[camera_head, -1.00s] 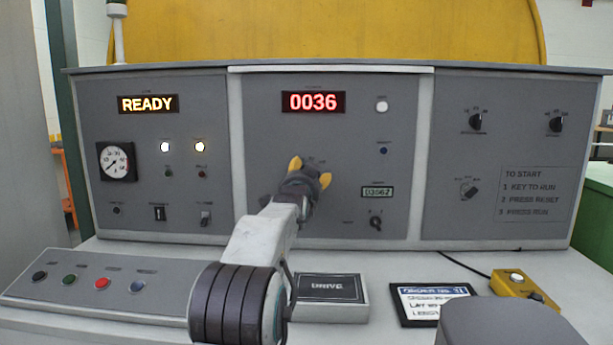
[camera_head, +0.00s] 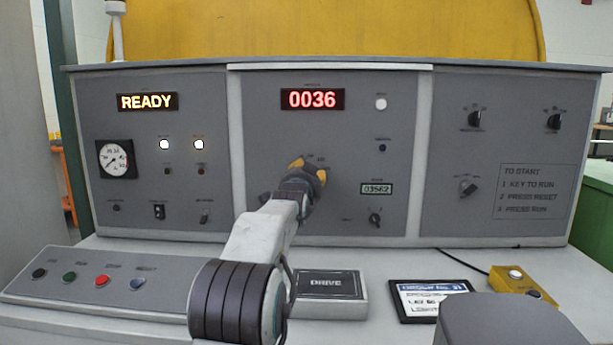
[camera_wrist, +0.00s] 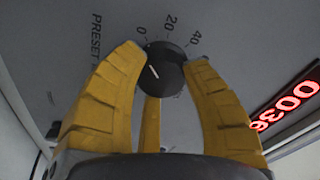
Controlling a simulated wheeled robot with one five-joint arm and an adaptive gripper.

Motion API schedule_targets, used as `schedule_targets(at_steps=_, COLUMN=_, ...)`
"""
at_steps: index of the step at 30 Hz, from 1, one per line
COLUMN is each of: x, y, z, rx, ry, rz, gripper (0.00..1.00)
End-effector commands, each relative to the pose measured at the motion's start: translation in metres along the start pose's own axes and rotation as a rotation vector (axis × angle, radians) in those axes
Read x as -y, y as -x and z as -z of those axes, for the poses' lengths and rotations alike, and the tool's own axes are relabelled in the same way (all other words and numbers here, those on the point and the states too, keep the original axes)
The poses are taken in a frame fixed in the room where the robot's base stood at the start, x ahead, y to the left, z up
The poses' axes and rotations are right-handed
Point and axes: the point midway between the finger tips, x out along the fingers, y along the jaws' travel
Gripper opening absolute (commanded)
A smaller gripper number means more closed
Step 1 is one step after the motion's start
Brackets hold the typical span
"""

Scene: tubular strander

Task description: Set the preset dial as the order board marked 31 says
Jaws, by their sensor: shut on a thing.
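The preset dial (camera_wrist: 164,70) is a round black knob with a white pointer line. In the wrist view, the printed word PRESET and the marks 0, 20 and 40 show around it. My gripper (camera_wrist: 168,62) has yellow fingers shut on the dial from both sides. In the head view my gripper (camera_head: 308,170) is at the middle panel and hides the dial. A red display (camera_head: 312,99) above it reads 0036; it also shows in the wrist view (camera_wrist: 287,106). The order board (camera_head: 430,299) lies on the desk at the right; its small lines are hard to read.
A READY display (camera_head: 147,102) and a gauge (camera_head: 116,159) are on the left panel. A DRIVE box (camera_head: 328,285) and a yellow button box (camera_head: 520,284) sit on the desk. A row of buttons (camera_head: 102,281) is at the left front. Black knobs (camera_head: 474,118) are on the right panel.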

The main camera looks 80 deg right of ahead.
Motion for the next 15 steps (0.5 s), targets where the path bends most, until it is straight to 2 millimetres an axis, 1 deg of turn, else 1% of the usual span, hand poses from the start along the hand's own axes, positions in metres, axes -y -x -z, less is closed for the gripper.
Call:
schedule_targets(at_steps=8, x=0.0009, y=-0.0002, z=-0.0019, rx=0.003, ry=-0.02, rz=0.0, gripper=0.1)
schedule_targets(at_steps=15, x=0.0014, y=-0.0003, z=-0.0023, rx=0.01, ry=-0.143, rz=-0.01, gripper=0.1)
